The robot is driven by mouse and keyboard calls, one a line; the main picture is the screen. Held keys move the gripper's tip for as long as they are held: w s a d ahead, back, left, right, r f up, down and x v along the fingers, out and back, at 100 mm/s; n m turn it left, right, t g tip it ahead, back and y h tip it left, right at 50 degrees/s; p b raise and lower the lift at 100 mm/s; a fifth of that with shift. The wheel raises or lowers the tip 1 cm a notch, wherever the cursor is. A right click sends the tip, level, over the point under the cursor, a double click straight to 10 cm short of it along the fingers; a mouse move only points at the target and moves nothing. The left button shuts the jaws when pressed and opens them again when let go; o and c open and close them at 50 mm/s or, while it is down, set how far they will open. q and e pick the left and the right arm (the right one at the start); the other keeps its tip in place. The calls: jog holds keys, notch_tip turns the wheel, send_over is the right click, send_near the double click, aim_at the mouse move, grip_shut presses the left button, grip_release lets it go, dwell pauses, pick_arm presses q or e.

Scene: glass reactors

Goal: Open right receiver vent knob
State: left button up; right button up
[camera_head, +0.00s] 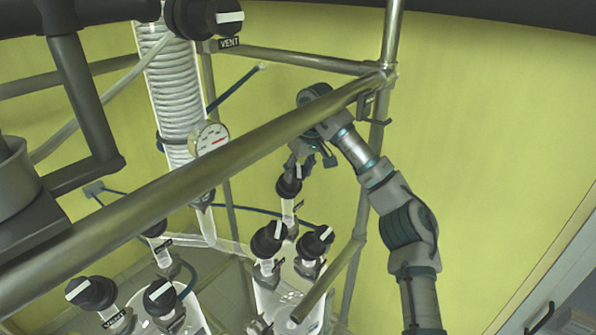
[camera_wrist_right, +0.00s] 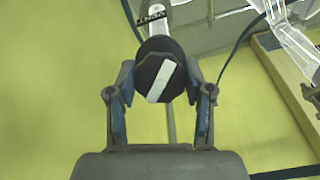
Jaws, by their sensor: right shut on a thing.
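The vent knob (camera_wrist_right: 150,88) is black with a white bar on its face, and the bar is tilted in the right wrist view. It sits on a glass neck with a dark VENT label (camera_wrist_right: 152,17) that appears upside down. My right gripper (camera_wrist_right: 160,85) is shut on this knob, one finger on each side. In the head view the knob (camera_head: 289,188) is small, just below my right gripper (camera_head: 296,172), and partly covered by it. The glass receiver (camera_head: 285,300) stands below. My left gripper is not in view.
Other black knobs with white bars stand nearby, at the receiver (camera_head: 268,240), beside it (camera_head: 314,242) and lower left (camera_head: 92,293). A metal rail (camera_head: 230,150) crosses diagonally in front. A gauge (camera_head: 211,139) and coiled glass column stand left. The yellow wall side at right is open.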

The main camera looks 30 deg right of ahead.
jog(key=shift+f+n, duration=0.2)
jog(key=shift+n, duration=0.4)
jog(key=o, duration=1.2)
jog(key=shift+c, duration=0.2)
jog(key=shift+d, duration=0.15)
jog(key=shift+r, duration=0.1)
